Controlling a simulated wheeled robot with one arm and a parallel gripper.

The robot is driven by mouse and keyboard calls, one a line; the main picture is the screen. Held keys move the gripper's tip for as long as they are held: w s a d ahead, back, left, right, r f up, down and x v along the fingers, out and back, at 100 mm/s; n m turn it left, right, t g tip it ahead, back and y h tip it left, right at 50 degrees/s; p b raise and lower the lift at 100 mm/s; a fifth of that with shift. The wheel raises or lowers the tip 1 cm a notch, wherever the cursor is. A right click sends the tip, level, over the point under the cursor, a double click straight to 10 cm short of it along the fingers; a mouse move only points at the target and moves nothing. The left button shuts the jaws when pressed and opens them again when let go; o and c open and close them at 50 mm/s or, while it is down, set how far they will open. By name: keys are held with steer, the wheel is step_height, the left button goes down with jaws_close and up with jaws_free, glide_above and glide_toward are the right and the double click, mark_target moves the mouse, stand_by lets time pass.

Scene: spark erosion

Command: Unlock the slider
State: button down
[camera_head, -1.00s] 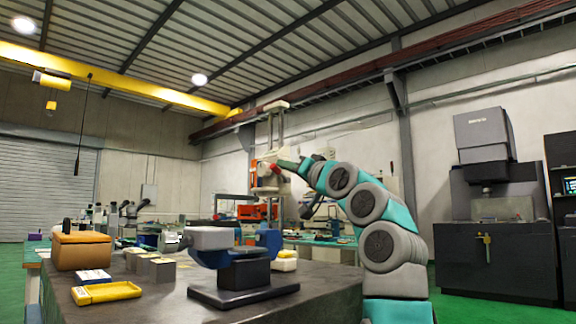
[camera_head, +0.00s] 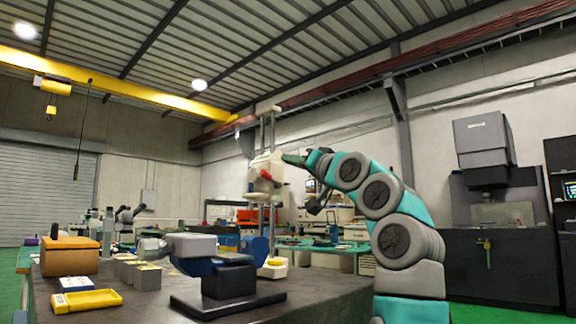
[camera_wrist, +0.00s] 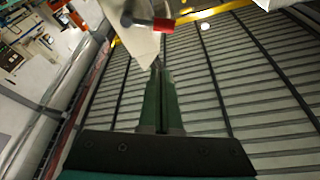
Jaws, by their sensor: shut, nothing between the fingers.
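A tall stand with two upright rails (camera_head: 262,130) carries a cream slider block (camera_head: 257,172) with a red lever (camera_head: 266,174) on its front. In the wrist view the block (camera_wrist: 143,45) is at the top, with the red lever (camera_wrist: 163,25) and a dark part beside it. My gripper (camera_head: 285,158) is shut and empty, its tip close to the upper right of the block. In the wrist view the green fingers (camera_wrist: 159,70) are together and point toward the block. I cannot tell whether they touch it.
The stand's blue base part (camera_head: 257,246) is behind a dark vise-like fixture (camera_head: 229,285) on the dark table (camera_head: 320,295). An orange box (camera_head: 70,257), a yellow tray (camera_head: 87,300) and several grey blocks (camera_head: 147,277) lie to the left. A large machine (camera_head: 495,240) stands at right.

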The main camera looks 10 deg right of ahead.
steer(key=b+v, duration=0.1)
steer(key=v, duration=0.7)
steer(key=shift+b, duration=0.4)
steer(key=shift+s, duration=0.15)
